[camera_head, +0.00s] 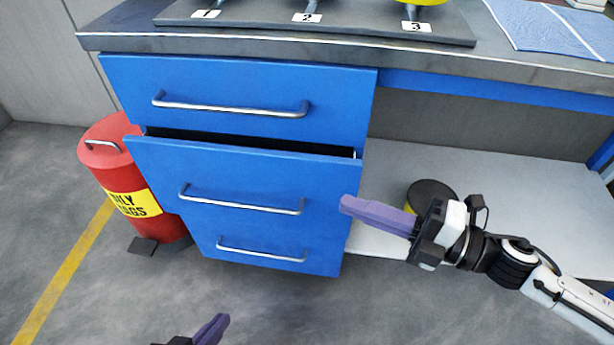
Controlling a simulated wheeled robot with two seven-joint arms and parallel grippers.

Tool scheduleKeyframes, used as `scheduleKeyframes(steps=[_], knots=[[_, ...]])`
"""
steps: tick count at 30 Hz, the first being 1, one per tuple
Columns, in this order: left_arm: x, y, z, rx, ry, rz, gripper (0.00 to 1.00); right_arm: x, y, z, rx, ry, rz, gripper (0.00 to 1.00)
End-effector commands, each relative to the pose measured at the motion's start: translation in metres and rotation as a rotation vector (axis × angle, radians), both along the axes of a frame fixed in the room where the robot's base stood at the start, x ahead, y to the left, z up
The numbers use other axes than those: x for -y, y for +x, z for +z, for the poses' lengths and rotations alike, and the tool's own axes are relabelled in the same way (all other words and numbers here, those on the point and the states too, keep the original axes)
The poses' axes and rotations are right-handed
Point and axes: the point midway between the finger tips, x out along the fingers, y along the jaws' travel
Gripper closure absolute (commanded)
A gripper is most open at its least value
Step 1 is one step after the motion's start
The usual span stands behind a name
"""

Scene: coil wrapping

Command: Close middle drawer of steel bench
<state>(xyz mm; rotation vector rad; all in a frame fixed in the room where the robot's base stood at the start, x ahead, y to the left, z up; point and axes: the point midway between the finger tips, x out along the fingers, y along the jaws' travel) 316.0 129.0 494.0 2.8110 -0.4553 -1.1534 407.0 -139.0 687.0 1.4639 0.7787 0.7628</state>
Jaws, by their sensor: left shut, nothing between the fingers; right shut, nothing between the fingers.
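The steel bench has a blue drawer unit. Its middle drawer (250,172) is pulled out partway, with a dark gap above its front and a silver bar handle (240,205). The top drawer (230,78) looks shut. The bottom drawer (262,266) shows below the middle one. My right gripper (347,205) is shut and empty, its purple fingertips by the right edge of the middle drawer's front; I cannot tell if they touch. My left gripper (222,320) is shut and empty at the bottom of the view, below and in front of the drawers; most of it is cut off.
A red waste can (118,175) with a yellow label stands left of the drawers. The bench top (120,40) carries a dark numbered board (350,27) and a blue mat (550,28). A dark round object (432,192) sits on the pale lower shelf (530,190). The floor in front is clear.

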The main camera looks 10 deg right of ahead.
Motion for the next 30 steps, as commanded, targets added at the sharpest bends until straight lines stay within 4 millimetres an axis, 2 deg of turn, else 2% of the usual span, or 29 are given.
scheduleKeyframes(steps=[8,22,24,30], knots=[[0.001,0.001,-0.001,-0.004,0.000,-0.006,1.00,-0.020,0.010,0.002,0.033,-0.025,0.032,1.00],[0.002,0.001,-0.001,-0.005,0.000,-0.007,1.00,-0.088,0.052,0.003,0.029,-0.023,0.030,1.00],[0.003,0.002,-0.006,-0.014,0.001,-0.014,1.00,-0.080,0.065,-0.001,0.029,-0.027,0.025,1.00],[0.006,0.004,-0.008,-0.026,0.001,-0.029,1.00,-0.074,0.084,0.000,0.026,-0.025,0.027,1.00]])
